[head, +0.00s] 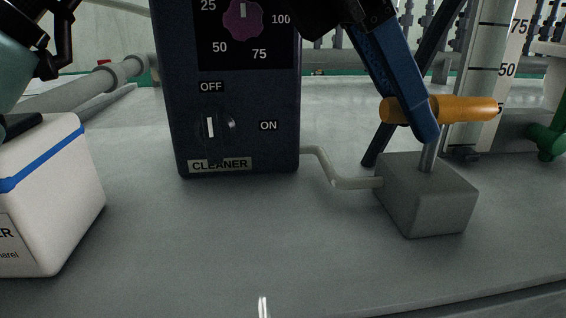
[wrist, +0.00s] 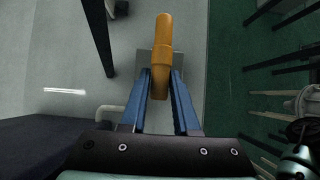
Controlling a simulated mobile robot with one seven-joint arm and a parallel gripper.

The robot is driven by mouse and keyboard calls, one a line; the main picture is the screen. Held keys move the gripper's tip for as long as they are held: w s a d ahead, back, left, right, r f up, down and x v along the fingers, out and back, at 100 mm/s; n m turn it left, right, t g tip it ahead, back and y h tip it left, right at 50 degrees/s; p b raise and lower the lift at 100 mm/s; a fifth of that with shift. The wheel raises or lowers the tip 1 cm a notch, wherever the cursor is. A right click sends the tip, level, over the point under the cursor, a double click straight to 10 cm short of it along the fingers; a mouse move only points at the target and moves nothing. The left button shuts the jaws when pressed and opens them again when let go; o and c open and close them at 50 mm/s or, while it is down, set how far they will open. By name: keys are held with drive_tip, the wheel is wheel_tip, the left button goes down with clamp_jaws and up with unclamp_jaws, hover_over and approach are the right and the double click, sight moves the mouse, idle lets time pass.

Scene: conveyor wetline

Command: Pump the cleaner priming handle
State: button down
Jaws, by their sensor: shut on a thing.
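The orange priming handle (head: 467,108) lies level on a metal rod above a grey pump block (head: 424,200) at the right of the head view. My gripper (head: 432,118) comes down from above with its blue fingers closed around the handle's left part. In the wrist view the handle (wrist: 162,50) runs lengthwise between the two blue fingers of my gripper (wrist: 161,84). A pale pipe (head: 340,183) joins the block to the dark blue cleaner panel (head: 240,120).
The panel has a purple dial (head: 243,18) and an OFF/ON switch (head: 210,127). A white container with a blue band (head: 55,200) stands at left. A graduated gauge (head: 490,70) and a green valve (head: 548,142) are at right. The grey counter in front is clear.

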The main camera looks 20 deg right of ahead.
drive_tip(key=shift+r, duration=0.1)
wheel_tip(320, 180, up, 3)
drive_tip(key=p, duration=0.2)
drive_tip(key=shift+p, duration=0.4)
drive_tip(key=shift+r, duration=0.85)
drive_tip(key=shift+f+b, duration=1.55)
drive_tip(key=shift+f, duration=1)
drive_tip(key=shift+r, duration=0.15)
drive_tip(key=c, duration=0.7)
unclamp_jaws()
drive_tip(key=shift+r, duration=0.1)
